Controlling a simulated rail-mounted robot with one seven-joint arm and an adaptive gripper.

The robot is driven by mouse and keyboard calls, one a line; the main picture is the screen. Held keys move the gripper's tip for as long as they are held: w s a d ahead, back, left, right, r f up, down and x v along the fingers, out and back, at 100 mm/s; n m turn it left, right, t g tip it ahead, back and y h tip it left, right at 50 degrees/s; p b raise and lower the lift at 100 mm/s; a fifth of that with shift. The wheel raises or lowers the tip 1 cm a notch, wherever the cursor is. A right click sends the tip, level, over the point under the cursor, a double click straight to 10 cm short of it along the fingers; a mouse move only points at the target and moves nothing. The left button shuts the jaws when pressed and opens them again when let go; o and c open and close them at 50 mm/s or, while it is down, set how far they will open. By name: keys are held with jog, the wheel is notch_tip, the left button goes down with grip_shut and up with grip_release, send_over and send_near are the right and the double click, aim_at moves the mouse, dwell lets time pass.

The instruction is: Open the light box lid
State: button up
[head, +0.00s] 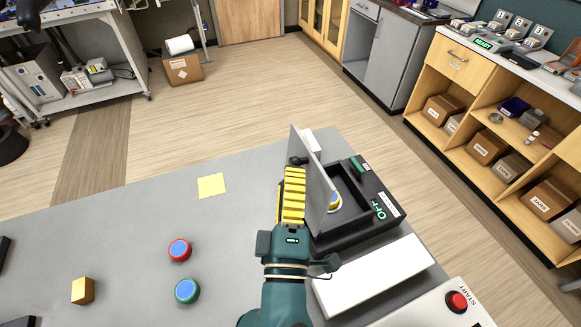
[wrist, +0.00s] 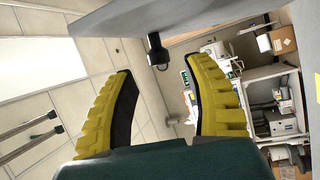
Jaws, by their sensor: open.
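The light box (head: 375,190) is a black case on the right part of the grey table, with green OFF lettering. Its grey lid (head: 313,180) stands up steeply along the box's left side, and the inside is partly in view. A blue, yellow and white round object (head: 334,202) shows inside, partly behind the lid. My gripper (head: 294,172) is at the left face of the lid with yellow fingers open. In the wrist view, the lid (wrist: 190,14) crosses the top, and its black knob (wrist: 157,50) lies between the spread fingertips (wrist: 158,64); contact is not clear.
A white panel (head: 372,276) and a red START button (head: 457,301) are in front of the box. Table between is clear.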

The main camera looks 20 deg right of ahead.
jog(key=v, duration=0.4)
jog(key=shift+s+a+f, duration=0.1)
jog(key=shift+s, duration=0.25)
